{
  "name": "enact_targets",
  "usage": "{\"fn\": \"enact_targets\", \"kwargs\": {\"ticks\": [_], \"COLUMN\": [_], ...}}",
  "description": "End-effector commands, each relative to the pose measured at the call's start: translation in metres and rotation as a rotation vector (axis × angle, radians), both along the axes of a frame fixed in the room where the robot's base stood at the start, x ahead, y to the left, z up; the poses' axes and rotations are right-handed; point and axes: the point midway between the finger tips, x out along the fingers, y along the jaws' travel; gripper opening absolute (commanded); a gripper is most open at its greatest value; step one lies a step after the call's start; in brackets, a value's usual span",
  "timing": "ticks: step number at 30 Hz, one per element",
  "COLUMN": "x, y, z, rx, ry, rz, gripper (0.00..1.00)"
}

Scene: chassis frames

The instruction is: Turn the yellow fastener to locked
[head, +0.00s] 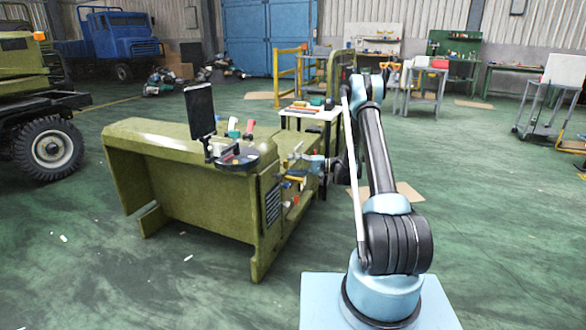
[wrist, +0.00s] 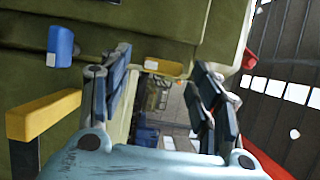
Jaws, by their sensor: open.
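A yellow fastener (wrist: 163,67) sits on the green panel in the wrist view, between and beyond the two fingers of my gripper (wrist: 165,92). My gripper is open and the fingers are apart, with nothing held between them. A longer yellow bar (wrist: 43,115) with a dark end lies at the left edge of the wrist view, outside the fingers. In the head view, a yellow piece (head: 293,178) shows on the right end of the green chassis frame (head: 190,190), close beside my gripper (head: 316,163). I cannot tell which wrist-view yellow piece this is.
A blue piece (wrist: 60,46) is on the panel left of the fingers, and a red piece (wrist: 249,60) is to the right. A black screen (head: 200,110) stands on the frame. A small table (head: 312,114) with tools is behind it.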

Motion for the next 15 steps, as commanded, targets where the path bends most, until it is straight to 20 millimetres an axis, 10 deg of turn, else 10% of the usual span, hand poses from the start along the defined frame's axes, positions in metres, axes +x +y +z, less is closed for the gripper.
{"fn": "enact_targets", "kwargs": {"ticks": [15], "x": [0.004], "y": [-0.069], "z": [-0.001], "rx": [0.0], "ry": [0.001], "rz": [-0.003], "gripper": [0.57]}}
